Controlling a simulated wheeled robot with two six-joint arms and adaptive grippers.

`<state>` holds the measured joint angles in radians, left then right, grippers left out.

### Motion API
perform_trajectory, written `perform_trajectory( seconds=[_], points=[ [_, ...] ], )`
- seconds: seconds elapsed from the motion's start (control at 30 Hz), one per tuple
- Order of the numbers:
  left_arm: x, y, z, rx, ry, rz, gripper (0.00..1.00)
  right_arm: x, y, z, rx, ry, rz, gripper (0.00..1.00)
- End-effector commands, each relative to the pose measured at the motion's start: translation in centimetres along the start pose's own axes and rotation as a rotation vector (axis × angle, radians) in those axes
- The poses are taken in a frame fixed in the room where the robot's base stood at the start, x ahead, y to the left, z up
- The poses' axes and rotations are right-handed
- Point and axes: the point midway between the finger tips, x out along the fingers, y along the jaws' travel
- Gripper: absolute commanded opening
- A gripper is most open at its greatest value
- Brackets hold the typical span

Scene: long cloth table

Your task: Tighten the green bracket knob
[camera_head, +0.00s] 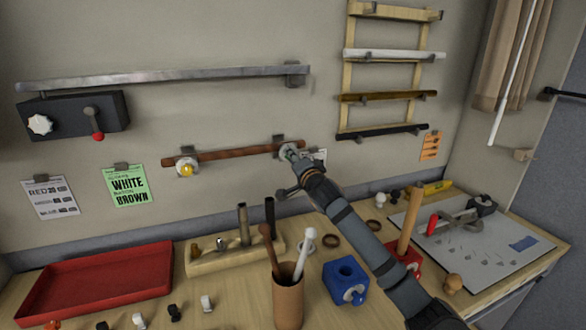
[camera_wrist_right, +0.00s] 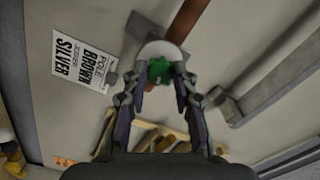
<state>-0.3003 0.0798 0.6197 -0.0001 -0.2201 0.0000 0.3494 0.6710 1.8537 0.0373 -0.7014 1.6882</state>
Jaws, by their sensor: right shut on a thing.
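The green knob (camera_wrist_right: 158,70) sits on a pale round end piece (camera_wrist_right: 163,48) at the right end of the brown pole (camera_head: 232,153), which is held on the wall. My right gripper (camera_head: 294,155) reaches up to this end. In the wrist view the fingers of my right gripper (camera_wrist_right: 160,82) lie on both sides of the green knob, shut on it. In the head view the gripper hides the green knob. A yellow knob (camera_head: 187,170) is at the pole's left end. My left gripper is not in view.
A silver rail (camera_head: 165,76) runs on the wall above the pole. A white card (camera_wrist_right: 83,62) hangs beside the knob. Below on the table are a red tray (camera_head: 97,282), a brown cup (camera_head: 288,303) with sticks and a blue block (camera_head: 340,274).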

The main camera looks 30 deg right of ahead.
Motion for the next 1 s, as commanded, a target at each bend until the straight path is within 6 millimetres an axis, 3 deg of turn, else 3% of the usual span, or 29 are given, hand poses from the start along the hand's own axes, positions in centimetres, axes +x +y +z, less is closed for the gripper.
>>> perform_trajectory(
  seconds=[0.03, 0.4, 1.0],
  points=[
    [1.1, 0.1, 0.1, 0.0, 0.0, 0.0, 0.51, 0.0, 0.4, 0.2, 0.04, 0.001, -0.002, 0.0],
    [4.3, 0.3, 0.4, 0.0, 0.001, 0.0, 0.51, 0.0, 0.3, 0.1, 0.316, 0.0, -0.001, 0.0],
    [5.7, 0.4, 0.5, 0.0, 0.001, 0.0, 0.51, 0.0, 0.0, 0.0, 0.458, 0.0, 0.001, 0.0]
  ],
)
